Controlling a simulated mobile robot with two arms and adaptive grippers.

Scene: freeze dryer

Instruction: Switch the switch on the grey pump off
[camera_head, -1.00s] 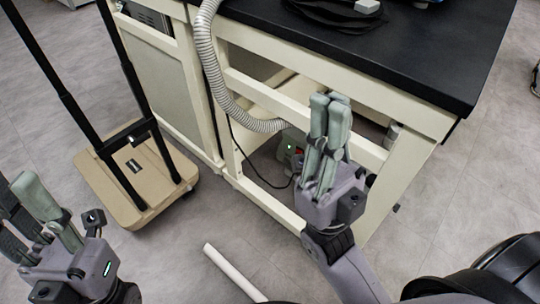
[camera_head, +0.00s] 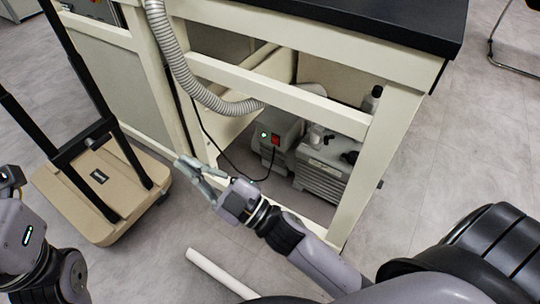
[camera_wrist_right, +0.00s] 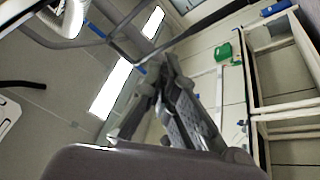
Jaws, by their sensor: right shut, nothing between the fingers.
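The grey pump (camera_head: 280,136) sits on the floor under the black-topped bench, behind its cream frame. Its face carries a red switch (camera_head: 276,141) and a lit green light (camera_head: 265,134); I cannot tell the rocker's tilt. My right gripper (camera_head: 188,165) is shut and empty. It points left in front of the bench's lower rail and, in the picture, is left of the pump and apart from it. It also shows in the right wrist view (camera_wrist_right: 167,75), where the pump is not seen. My left gripper's body (camera_head: 22,236) is at the left edge; its fingers are out of frame.
A ribbed hose (camera_head: 205,98) and a thin black cable hang by the bench opening. A larger ribbed grey unit (camera_head: 322,175) stands right of the pump. A beige trolley (camera_head: 100,190) is at left. A white tube (camera_head: 220,272) lies on the floor.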

